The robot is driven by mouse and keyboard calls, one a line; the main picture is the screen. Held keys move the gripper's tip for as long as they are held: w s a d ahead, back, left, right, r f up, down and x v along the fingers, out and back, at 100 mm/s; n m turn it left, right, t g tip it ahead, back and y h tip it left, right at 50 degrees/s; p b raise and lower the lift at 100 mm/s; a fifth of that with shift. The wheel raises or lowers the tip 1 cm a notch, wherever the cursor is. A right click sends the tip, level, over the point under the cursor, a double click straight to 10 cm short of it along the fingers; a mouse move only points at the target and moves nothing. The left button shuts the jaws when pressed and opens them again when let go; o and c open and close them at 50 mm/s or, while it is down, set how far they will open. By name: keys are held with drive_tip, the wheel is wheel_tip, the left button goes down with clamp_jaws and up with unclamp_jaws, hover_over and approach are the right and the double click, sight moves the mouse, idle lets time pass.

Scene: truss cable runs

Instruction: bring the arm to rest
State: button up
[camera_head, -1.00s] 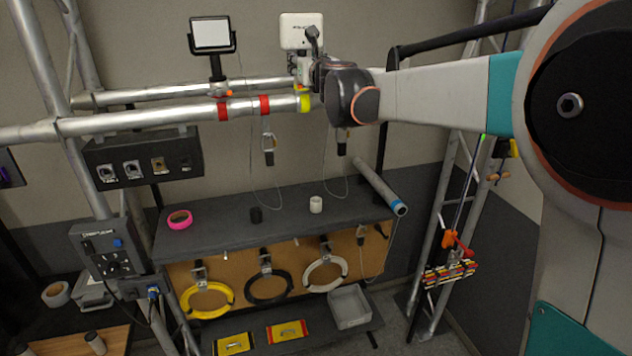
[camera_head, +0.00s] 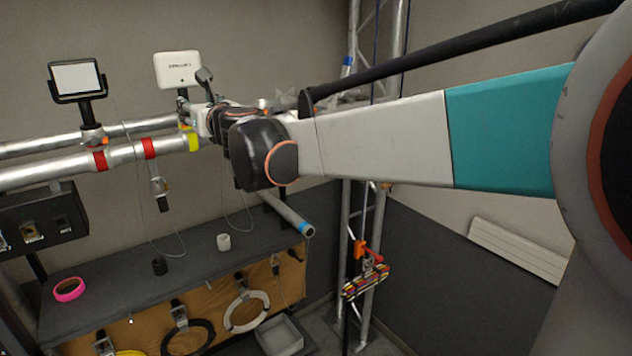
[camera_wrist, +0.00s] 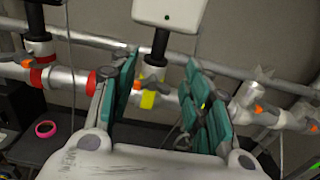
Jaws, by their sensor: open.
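My arm (camera_head: 375,142) reaches across the head view from the right, with its wrist at the truss tubes. My gripper (camera_wrist: 160,100) is open in the wrist view, its teal fingers spread wide with nothing gripped. Between the fingers show a yellow band (camera_wrist: 149,99) on the tube and an orange clamp at the foot of a white device's dark post (camera_wrist: 160,45). I cannot tell how far the fingertips are from the tube. In the head view my wrist hides most of the gripper, just below the white device (camera_head: 177,69).
A screen on a post (camera_head: 77,80) stands on the tube (camera_head: 50,173) at left. Below is a dark shelf (camera_head: 120,262) with pink tape (camera_head: 69,289) and two small spools. An upright truss (camera_head: 383,215) stands behind my arm. A pale ledge (camera_head: 520,250) is on the right wall.

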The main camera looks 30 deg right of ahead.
drive_tip(key=s+a+f+n+g+y+b, duration=0.1)
drive_tip(key=s+f+n+g+b, duration=0.1)
drive_tip(key=s+f+n+b, duration=0.65)
drive_tip(key=s+a+f+n+g+y+b, duration=0.15)
drive_tip(key=s+f+n+b, duration=0.35)
drive_tip(key=f, duration=0.6)
drive_tip(key=s+a+f+n+g+y+b, duration=0.1)
drive_tip(key=s+f+n+g+b, duration=0.1)
drive_tip(key=s+f+n+b, duration=0.55)
drive_tip(key=s+d+f+n+g+h+b, duration=0.1)
drive_tip(key=s+d+f+n+h+b, duration=0.1)
drive_tip(key=s+f, duration=0.4)
drive_tip(key=s+d+f+n+g+h+b, duration=0.1)
drive_tip(key=s+d+f+n+b, duration=0.3)
drive_tip(key=f, duration=1.3)
drive_tip(key=s+d+f+n+g+h+b, duration=0.2)
drive_tip(key=s+f+n+b, duration=0.4)
drive_tip(key=f, duration=0.5)
drive_tip(key=shift+s+d+f+n+g+h, duration=0.25)
drive_tip(key=shift+s+d+n+g+h, duration=0.1)
drive_tip(key=shift+s+d+n+g, duration=0.4)
drive_tip(key=shift+s, duration=0.15)
